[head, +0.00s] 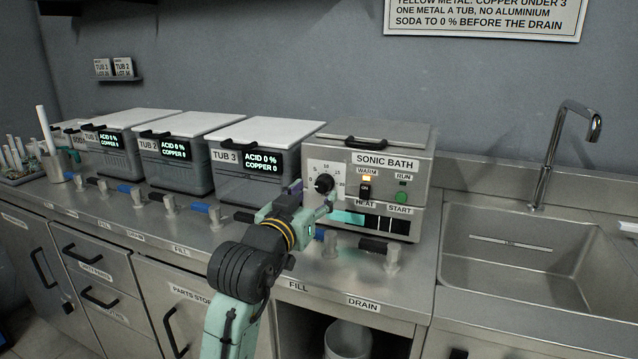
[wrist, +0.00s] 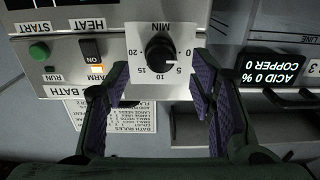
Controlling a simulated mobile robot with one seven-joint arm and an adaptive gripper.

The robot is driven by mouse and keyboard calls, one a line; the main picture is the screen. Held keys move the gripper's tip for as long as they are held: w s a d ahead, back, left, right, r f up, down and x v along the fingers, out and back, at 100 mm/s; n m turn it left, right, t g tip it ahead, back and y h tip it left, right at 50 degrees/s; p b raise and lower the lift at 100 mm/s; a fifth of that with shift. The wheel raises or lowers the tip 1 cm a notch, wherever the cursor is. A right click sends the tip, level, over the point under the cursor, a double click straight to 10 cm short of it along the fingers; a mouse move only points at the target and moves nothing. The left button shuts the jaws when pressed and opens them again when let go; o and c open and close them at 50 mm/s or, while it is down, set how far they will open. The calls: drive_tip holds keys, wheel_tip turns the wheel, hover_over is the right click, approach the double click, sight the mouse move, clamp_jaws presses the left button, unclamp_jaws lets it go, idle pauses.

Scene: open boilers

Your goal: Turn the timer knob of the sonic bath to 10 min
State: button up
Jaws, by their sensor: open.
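The sonic bath (head: 418,155) is a grey steel box with a dark-handled lid, at the right end of the row of tubs. Its black round timer knob (head: 323,184) sits on a white dial plate marked 0 to 20 MIN. In the wrist view, which is upside down, the knob (wrist: 160,53) shows a small white mark at its lower right, seemingly near 5. My gripper (head: 312,200) is at the front of the bath. In the wrist view my gripper (wrist: 161,68) is open and empty, its purple-padded fingers on either side of the dial, apart from the knob.
Right of the dial are the heat switch (head: 365,191), a lit amber WARM lamp (head: 366,178) and the green START button (head: 400,197). Tub 3 (head: 228,170) stands close left. Valve handles line the counter front. A sink (head: 520,260) lies right.

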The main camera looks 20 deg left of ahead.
sight(321, 188)
drive_tip(key=shift+w+p, duration=0.35)
drive_tip(key=shift+w, duration=1.6)
drive_tip(key=shift+c, duration=0.4)
drive_tip(key=c, duration=1.1)
